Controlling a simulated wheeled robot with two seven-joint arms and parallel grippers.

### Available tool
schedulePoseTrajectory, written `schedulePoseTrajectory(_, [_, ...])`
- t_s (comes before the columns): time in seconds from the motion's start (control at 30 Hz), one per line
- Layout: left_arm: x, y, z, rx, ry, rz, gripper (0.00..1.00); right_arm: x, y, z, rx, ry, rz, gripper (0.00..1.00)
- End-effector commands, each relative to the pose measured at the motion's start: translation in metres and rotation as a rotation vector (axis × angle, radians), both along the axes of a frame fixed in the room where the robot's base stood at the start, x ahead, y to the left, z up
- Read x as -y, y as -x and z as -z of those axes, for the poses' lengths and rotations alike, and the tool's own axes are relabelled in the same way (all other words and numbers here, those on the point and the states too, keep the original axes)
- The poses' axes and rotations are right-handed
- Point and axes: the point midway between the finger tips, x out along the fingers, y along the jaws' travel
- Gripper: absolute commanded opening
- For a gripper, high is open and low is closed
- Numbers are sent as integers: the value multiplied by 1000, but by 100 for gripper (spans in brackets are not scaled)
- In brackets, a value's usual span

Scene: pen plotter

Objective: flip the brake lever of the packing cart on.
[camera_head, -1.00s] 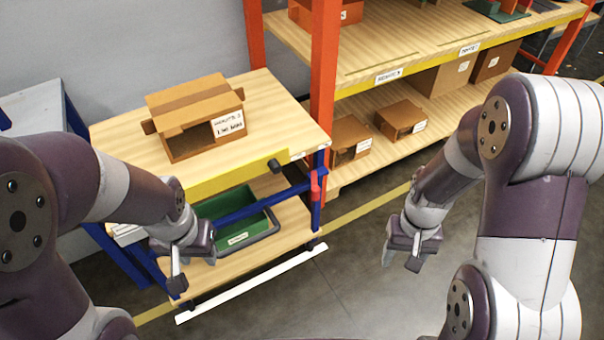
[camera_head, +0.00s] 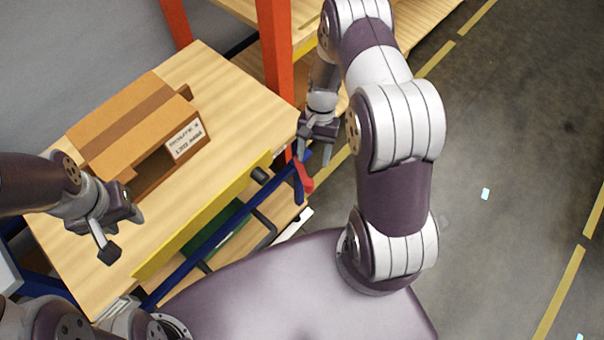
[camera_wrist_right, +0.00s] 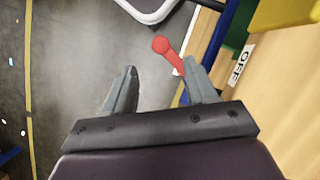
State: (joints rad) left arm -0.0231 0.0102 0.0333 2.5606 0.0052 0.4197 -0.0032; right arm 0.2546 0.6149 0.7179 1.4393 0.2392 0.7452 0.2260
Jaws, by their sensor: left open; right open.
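The packing cart (camera_head: 225,85) has a wooden top, a yellow front edge and blue legs. Its red brake lever (camera_head: 304,176) is at the cart's right front corner. In the right wrist view the lever (camera_wrist_right: 168,53) shows a round red knob, and an "OFF" label (camera_wrist_right: 240,66) is beside it on the cart. My right gripper (camera_head: 315,155) is open just above the lever. In the right wrist view its fingers (camera_wrist_right: 163,85) are apart, with the lever nearer the right finger and its lower part partly hidden by it. My left gripper (camera_head: 115,235) is open and empty over the cart's left front.
An open cardboard box (camera_head: 135,125) with a white label stands on the cart top. A green bin (camera_head: 215,235) is on the lower shelf. An orange rack post (camera_head: 275,60) stands behind the cart. The floor on the right (camera_head: 500,130) is clear.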

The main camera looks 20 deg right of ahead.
Motion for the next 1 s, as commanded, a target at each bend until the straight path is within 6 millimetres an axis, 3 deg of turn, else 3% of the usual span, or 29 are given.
schedulePoseTrajectory(0.2, [0,0,-3,0,0,0,42,-14,18,52,-4,0,-3,57])
schedulePoseTrajectory(0.4, [0,0,-4,0,0,0,42,-23,27,86,0,0,-4,57])
schedulePoseTrajectory(0.77, [0,0,-4,0,0,0,42,-25,30,96,2,1,-4,57])
schedulePoseTrajectory(0.83, [0,0,-4,0,0,0,42,-25,30,96,2,1,-4,41])
schedulePoseTrajectory(0.93, [0,0,-4,0,0,0,42,-25,30,96,2,1,-4,8])
schedulePoseTrajectory(0.97, [0,0,-4,0,0,0,42,-25,30,96,2,1,-4,0])
schedulePoseTrajectory(1.0, [0,0,-4,0,0,0,42,-25,30,96,2,1,-4,0])
